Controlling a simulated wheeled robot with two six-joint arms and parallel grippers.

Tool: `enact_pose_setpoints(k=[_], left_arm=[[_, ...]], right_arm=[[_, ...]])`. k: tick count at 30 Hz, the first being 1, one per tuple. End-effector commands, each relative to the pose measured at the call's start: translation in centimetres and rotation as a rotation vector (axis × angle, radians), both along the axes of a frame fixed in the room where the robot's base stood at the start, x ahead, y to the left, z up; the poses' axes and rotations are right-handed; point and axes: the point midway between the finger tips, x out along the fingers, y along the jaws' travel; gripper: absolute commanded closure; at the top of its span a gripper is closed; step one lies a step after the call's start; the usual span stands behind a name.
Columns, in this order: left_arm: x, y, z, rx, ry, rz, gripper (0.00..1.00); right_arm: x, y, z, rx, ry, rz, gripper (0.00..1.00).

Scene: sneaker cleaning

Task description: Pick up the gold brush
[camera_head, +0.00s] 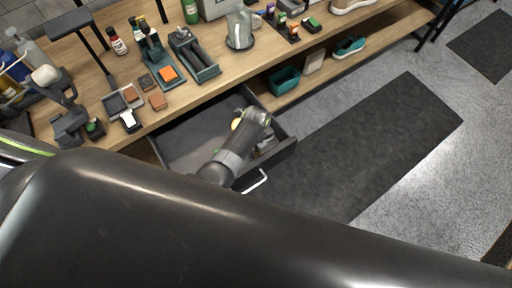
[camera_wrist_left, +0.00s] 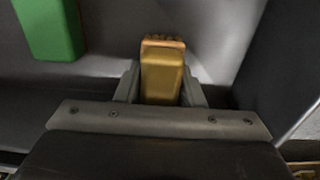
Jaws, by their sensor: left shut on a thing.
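The gold brush (camera_wrist_left: 162,72) stands out between the two fingers of my left gripper (camera_wrist_left: 161,88) in the left wrist view. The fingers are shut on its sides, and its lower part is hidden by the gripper. My right gripper is not in view.
The dark drawer (camera_head: 190,140) is open below the wooden workbench (camera_head: 215,88), its front wall and handle (camera_head: 255,182) close to my arm. A green block (camera_wrist_left: 50,25) lies in the drawer. Bottles, trays and brushes crowd the bench top.

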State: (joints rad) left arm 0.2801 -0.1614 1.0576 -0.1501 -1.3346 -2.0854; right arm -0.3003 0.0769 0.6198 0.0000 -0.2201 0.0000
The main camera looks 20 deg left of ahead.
Motion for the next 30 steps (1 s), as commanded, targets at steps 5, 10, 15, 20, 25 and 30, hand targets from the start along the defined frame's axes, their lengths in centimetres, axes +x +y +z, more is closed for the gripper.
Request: enact_pose_setpoints(k=[5,10,15,20,25,30], left_arm=[[0.0,0.0,1.1,0.000,0.000,0.000,0.87],[0.0,0.0,2.9,0.000,0.000,0.000,0.87],[0.1,0.0,5.2,0.001,-0.001,0.000,0.87],[0.1,0.0,7.8,0.001,-0.001,0.000,0.87],[0.1,0.0,10.3,-0.001,-0.003,0.000,0.87],[0.1,-0.1,13.4,-0.002,-0.005,0.001,0.87]], right_arm=[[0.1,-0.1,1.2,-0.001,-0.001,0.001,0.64],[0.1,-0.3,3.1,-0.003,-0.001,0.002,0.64],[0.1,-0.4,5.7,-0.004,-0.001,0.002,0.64],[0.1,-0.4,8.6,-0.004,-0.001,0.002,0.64],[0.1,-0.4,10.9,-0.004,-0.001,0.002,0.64],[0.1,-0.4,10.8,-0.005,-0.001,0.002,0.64]])
